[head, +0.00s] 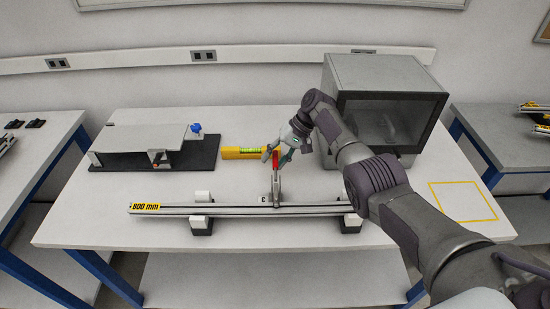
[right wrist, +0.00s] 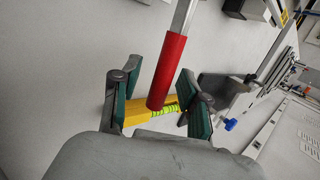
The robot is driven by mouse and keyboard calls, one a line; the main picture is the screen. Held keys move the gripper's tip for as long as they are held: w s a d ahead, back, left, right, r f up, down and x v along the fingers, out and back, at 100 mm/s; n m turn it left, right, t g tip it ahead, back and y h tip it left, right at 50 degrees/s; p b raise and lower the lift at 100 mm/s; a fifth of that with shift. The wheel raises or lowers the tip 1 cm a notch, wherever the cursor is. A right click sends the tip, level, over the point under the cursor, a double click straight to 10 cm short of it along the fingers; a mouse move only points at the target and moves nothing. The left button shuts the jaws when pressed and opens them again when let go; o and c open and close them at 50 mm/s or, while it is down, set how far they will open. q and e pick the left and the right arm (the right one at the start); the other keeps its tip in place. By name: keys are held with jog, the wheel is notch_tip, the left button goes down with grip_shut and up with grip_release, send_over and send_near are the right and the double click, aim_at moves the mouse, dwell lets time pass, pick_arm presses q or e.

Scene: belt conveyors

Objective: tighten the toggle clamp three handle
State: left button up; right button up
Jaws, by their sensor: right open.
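The toggle clamp three (head: 276,192) stands on a metal rail (head: 235,210) marked 800 mm, beside a small "3" label. Its red handle (head: 275,160) points upward. My right gripper (head: 279,153) is at the top of the handle, with its fingers apart. In the right wrist view, the red handle (right wrist: 167,72) comes down between the two open fingers of my right gripper (right wrist: 160,104), with space visible at each side. Whether either finger touches it cannot be told. My left gripper is not in view.
A yellow level (head: 240,153) lies behind the rail. A dark base plate with a grey plate (head: 140,138) and blue knob stands at the back left. A grey box with a dark window (head: 385,115) stands at the back right. A yellow outlined square (head: 463,201) is empty.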

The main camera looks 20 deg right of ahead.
aim_at(275, 155)
jog(key=shift+r, duration=0.1)
jog(key=shift+r, duration=0.15)
notch_tip(275, 155, up, 9)
jog(key=shift+r, duration=0.1)
jog(key=shift+a+r, duration=0.1)
jog(key=shift+r, duration=0.1)
